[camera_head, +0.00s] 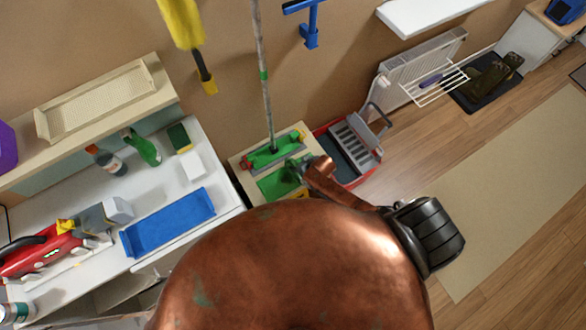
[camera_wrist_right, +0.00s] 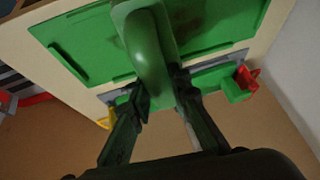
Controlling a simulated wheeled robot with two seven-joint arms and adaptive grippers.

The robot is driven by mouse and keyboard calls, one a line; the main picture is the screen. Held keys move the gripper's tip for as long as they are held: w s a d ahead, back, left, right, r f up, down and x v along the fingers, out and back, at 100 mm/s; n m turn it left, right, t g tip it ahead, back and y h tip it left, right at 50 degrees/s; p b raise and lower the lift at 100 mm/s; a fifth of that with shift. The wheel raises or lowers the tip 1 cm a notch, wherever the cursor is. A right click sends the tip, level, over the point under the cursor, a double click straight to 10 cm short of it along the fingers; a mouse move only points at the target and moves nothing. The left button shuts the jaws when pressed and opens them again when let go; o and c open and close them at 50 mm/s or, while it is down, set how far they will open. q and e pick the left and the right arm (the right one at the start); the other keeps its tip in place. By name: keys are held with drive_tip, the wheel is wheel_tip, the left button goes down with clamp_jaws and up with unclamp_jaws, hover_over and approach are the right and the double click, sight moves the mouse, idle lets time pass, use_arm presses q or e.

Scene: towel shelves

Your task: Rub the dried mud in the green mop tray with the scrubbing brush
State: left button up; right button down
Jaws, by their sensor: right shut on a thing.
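The green mop tray (camera_head: 275,187) sits on a pale stand in the middle of the head view. It also shows in the right wrist view (camera_wrist_right: 80,42), with dark brownish mud (camera_wrist_right: 178,38) on its floor beside the brush. My right gripper (camera_wrist_right: 162,98) is shut on the green handle of the scrubbing brush (camera_wrist_right: 146,50), which is over the tray. The bristles are hidden, so I cannot tell whether they touch the mud. In the head view, the right gripper (camera_head: 297,170) is small and partly hidden at the tray's right side. My left gripper is not in view.
A mop (camera_head: 268,150) with a long handle stands at the tray's back edge. A red and grey mop bucket (camera_head: 352,150) is close on the right. A white counter to the left holds a blue tray (camera_head: 170,222), bottles and a sponge (camera_head: 179,137). Floor at right is open.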

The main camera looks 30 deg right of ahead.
drive_tip(key=shift+w+d, duration=0.15)
drive_tip(key=shift+d, duration=2.3)
drive_tip(key=shift+r, duration=0.15)
wheel_tip(320, 180, up, 6)
drive_tip(key=p, duration=0.5)
drive_tip(key=shift+p, duration=0.35)
drive_tip(key=shift+r, duration=0.1)
wheel_tip(320, 180, up, 3)
drive_tip(key=p, duration=0.3)
drive_tip(key=shift+w+a, duration=0.1)
